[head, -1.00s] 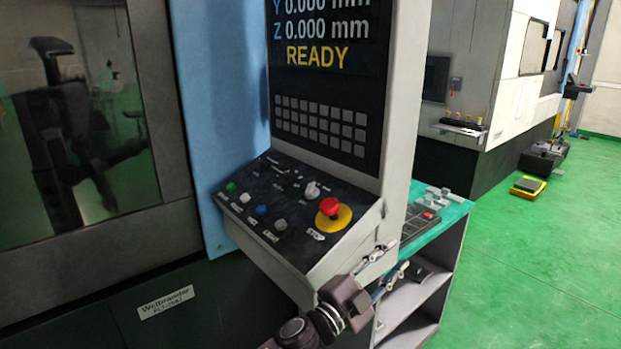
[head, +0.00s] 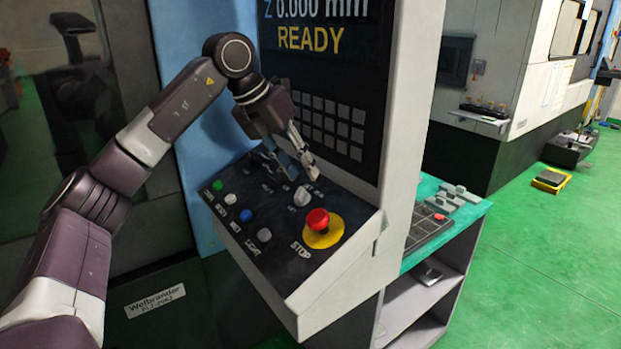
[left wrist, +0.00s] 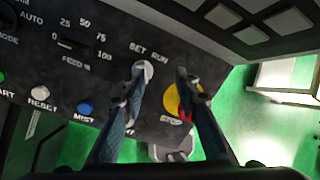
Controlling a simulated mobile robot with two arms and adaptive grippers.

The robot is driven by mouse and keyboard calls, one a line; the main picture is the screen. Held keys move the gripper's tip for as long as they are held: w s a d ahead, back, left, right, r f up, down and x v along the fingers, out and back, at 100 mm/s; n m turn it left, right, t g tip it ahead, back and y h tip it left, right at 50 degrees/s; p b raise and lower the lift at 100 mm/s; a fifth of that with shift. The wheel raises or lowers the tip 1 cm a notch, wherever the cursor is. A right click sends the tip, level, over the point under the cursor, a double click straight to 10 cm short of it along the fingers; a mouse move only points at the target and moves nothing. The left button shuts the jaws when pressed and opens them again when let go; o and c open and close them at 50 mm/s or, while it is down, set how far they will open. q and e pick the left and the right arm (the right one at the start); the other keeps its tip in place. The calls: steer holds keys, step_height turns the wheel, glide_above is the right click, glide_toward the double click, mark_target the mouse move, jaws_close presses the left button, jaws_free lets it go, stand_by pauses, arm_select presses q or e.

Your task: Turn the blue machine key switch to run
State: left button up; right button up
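The key switch (head: 302,196) is a small pale knob on the dark sloped panel of the blue machine (head: 205,140), above and left of the red stop button. In the left wrist view the key switch (left wrist: 145,69) sits below the words SET and RUN. I cannot tell which word it points at. My left gripper (head: 298,167) is open just above the panel, behind the switch in the head view. In the left wrist view my left gripper (left wrist: 160,78) has its fingers spread; the left fingertip overlaps the switch. Contact is unclear. My right gripper is out of view.
The red stop button (head: 317,219) on its yellow disc is close to the switch. Green, white and blue buttons line the panel's left edge. The upright screen and keypad (head: 335,130) rise behind. A shelf cart (head: 415,300) stands right of the panel.

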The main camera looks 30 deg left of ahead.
mark_target(299, 190)
arm_select(q)
steer(key=shift+a+f+n+y+p, duration=0.4)
steer(key=shift+a+f+y, duration=0.1)
steer(key=shift+a+f, duration=0.65)
steer(key=x, duration=0.2)
steer(key=shift+w+f, duration=0.2)
steer(key=shift+f, duration=0.05)
steer(key=shift+w+d+f+p, duration=0.15)
steer(key=shift+w+f+p, duration=0.15)
steer(key=shift+f, duration=0.25)
jaws_close()
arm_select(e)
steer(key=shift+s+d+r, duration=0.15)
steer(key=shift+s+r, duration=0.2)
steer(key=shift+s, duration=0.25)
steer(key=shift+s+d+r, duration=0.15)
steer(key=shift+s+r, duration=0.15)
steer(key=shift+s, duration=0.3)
